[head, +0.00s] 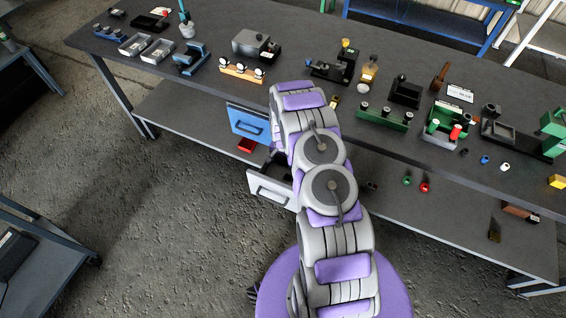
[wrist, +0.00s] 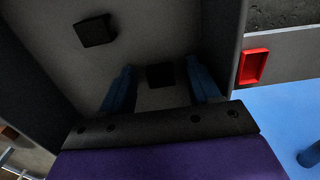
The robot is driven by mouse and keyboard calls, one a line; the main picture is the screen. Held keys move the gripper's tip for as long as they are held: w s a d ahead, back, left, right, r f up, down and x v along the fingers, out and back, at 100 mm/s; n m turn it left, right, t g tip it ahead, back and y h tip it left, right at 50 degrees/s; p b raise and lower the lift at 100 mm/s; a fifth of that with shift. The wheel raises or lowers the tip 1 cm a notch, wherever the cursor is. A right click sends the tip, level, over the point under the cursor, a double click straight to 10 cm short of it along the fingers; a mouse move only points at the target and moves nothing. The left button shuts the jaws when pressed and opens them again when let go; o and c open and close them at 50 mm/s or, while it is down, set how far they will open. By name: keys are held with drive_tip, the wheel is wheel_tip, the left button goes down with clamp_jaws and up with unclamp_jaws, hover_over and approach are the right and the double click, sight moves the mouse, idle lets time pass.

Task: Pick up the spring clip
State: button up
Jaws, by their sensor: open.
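In the wrist view my gripper (wrist: 159,64) is open, with its two blue fingers pointing into a grey, walled space that looks like a drawer interior. A small dark block (wrist: 160,75) shows between the fingers, apart from both. A second dark block (wrist: 95,30) lies farther up and left. I cannot tell for sure whether either one is the spring clip. In the head view my arm hides my gripper.
A blue-fronted drawer (head: 247,122) and a pale-fronted drawer (head: 270,191) stand open under the workbench (head: 210,88). A red bin (wrist: 253,67) is right of my fingers. Fixtures and small parts crowd the bench top; the floor (head: 130,220) at left is clear.

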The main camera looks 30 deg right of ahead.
drive_tip(key=c, duration=1.1)
drive_tip(key=shift+r, duration=0.2)
